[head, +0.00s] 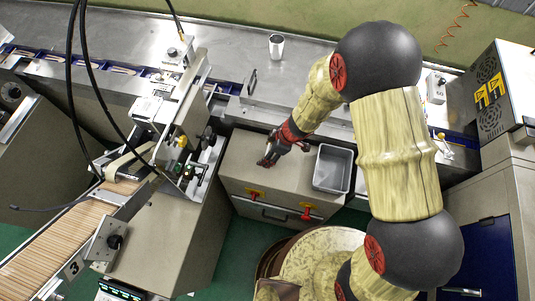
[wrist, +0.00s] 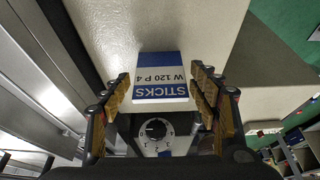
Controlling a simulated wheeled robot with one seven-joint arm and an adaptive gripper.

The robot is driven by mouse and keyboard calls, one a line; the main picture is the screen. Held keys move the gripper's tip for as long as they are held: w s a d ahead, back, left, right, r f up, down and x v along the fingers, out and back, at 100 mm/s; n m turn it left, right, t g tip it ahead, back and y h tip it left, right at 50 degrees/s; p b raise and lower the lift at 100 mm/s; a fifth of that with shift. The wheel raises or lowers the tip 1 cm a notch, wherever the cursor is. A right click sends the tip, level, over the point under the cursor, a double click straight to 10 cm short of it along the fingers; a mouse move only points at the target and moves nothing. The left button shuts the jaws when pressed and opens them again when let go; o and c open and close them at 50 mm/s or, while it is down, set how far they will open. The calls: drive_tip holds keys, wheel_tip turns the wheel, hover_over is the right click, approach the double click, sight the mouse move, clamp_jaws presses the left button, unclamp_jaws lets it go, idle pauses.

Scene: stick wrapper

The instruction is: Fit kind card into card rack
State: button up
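The kind card (wrist: 160,75) shows in the wrist view as a blue and white card. Its printing, "STICKS" and "W 120 P 4", reads upside down. My gripper (wrist: 161,84) has one finger on each side of it, with narrow gaps seen between the fingertips and the card's edges. A round numbered dial (wrist: 157,129) shows just below the card, between the fingers. In the head view my gripper (head: 269,159) is low over the beige cabinet top. I cannot make out the card there. I cannot identify the card rack in either view.
A grey open bin (head: 333,168) stands right of my gripper on the beige cabinet (head: 237,165). The wrapping machine (head: 180,120) stands to the left, and a metal cup (head: 276,46) is on the steel deck behind.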

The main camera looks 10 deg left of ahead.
drive_tip(key=c, duration=1)
drive_tip(key=shift+c, duration=0.2)
drive_tip(key=shift+r, duration=0.1)
drive_tip(key=shift+r, duration=0.5)
drive_tip(key=s+d+r+b, duration=0.1)
drive_tip(key=s+d+r, duration=0.2)
drive_tip(key=s+r, duration=0.8)
drive_tip(key=s, duration=0.2)
drive_tip(key=shift+s+d+r, duration=0.15)
drive_tip(key=shift+s+r, duration=0.25)
